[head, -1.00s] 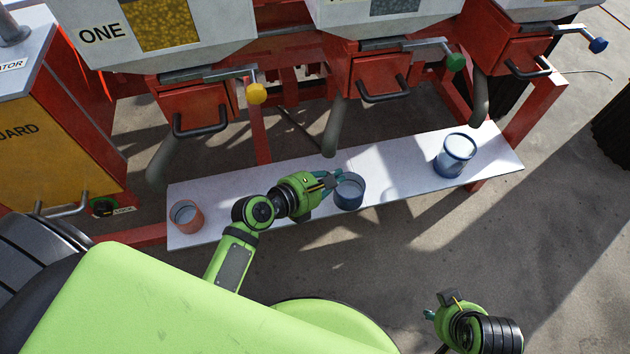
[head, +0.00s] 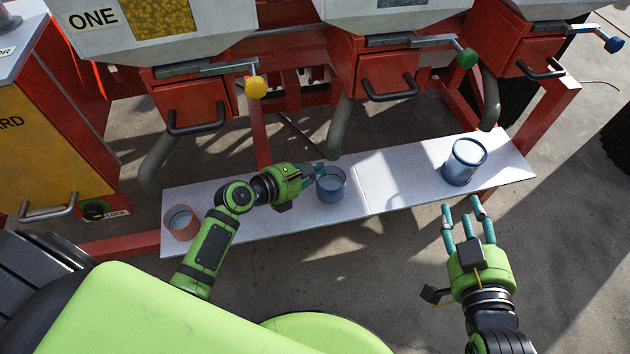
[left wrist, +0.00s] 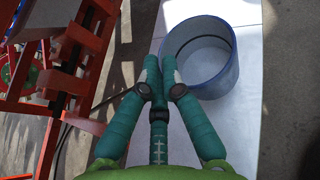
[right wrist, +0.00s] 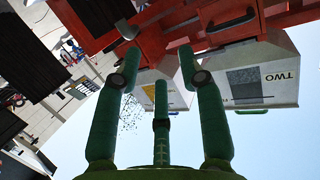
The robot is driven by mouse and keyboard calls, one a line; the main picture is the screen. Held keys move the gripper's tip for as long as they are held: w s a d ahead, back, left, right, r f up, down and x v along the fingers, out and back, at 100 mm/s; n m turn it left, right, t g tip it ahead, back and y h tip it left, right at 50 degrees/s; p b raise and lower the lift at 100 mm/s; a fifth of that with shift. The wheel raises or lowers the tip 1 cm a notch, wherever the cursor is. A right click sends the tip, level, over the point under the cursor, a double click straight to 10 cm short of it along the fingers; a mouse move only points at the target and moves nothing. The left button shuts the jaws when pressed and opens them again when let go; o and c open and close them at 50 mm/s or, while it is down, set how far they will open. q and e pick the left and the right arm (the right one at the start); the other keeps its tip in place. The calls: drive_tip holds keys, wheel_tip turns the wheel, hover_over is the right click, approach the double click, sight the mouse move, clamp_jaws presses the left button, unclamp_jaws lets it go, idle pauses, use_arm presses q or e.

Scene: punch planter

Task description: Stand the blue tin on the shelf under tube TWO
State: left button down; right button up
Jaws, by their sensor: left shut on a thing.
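A dark blue tin (head: 331,187) stands upright on the white shelf (head: 400,187), just in front of the lower end of the middle grey tube (head: 337,128). My left gripper (head: 316,172) is at its left rear rim, its fingers shut on the tin's wall. In the left wrist view my fingers (left wrist: 158,78) are close together at the left edge of the tin (left wrist: 205,75). A second, lighter blue tin (head: 465,165) stands near the shelf's right end. My right gripper (head: 467,215) is open and empty in front of it. The label TWO (right wrist: 280,76) shows in the right wrist view.
A red tin (head: 181,222) stands at the shelf's left end. Hopper ONE (head: 93,18) is above left, with its grey tube (head: 156,162); another tube (head: 490,103) hangs at right. Red drawers with black handles overhang the shelf. Shelf between the blue tins is clear.

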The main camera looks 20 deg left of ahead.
sight(331, 185)
use_arm(q)
wheel_tip(331, 185, down, 2)
drive_tip(key=shift+f+b, duration=0.25)
drive_tip(key=shift+b, duration=0.65)
drive_tip(key=shift+f+b, duration=0.45)
drive_tip(key=shift+f, duration=0.2)
use_arm(e)
drive_tip(key=s+a+r+n+t+y, duration=0.1)
drive_tip(key=s+r+t+y, duration=0.1)
drive_tip(key=r, duration=0.5)
drive_tip(key=s+a+r+n+t+y, duration=0.1)
drive_tip(key=s+a+r+t+y, duration=0.1)
drive_tip(key=r+t+y, duration=0.2)
wheel_tip(331, 185, up, 4)
drive_tip(key=shift+a+r+t, duration=0.1)
drive_tip(key=shift+a+t, duration=0.2)
drive_tip(key=shift+t, duration=0.7)
use_arm(q)
drive_tip(key=c, duration=1.4)
unclamp_jaws()
drive_tip(key=shift+f, duration=0.1)
use_arm(e)
drive_tip(key=shift+s, duration=0.1)
